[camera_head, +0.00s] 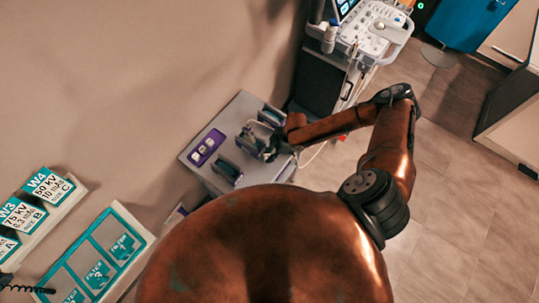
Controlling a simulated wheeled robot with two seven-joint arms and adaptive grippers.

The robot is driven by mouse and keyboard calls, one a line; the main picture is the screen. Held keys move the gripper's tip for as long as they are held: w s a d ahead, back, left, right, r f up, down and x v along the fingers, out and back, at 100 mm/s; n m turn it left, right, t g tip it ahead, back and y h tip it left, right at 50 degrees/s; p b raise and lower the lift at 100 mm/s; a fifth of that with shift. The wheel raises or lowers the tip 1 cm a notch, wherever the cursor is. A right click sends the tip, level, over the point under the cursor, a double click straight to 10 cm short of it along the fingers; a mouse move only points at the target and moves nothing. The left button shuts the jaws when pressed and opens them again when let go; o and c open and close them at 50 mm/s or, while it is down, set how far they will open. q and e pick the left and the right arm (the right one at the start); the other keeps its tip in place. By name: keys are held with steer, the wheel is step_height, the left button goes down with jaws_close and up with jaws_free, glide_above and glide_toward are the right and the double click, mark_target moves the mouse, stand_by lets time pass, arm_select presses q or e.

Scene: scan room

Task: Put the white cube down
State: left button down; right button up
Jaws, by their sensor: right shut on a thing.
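My right gripper (256,146) is over the top of a grey cabinet (246,107), between two dark upright holders. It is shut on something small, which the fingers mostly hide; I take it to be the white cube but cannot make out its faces. A purple tray (219,134) lies on the cabinet to the left of the gripper, with small white blocks (202,149) in it. The gripper is apart from this tray. I cannot tell whether the held thing touches the cabinet top. My left gripper is not in view.
One dark holder (228,169) stands in front of the gripper and another (271,116) behind it. A white medical console (375,28) stands behind the cabinet. Labelled teal-and-white panels (95,258) are at the lower left. Open floor (460,190) lies to the right.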

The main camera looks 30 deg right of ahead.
steer(key=o, duration=0.7)
steer(key=shift+f, duration=0.1)
steer(key=shift+c, duration=0.2)
steer(key=v, duration=1.2)
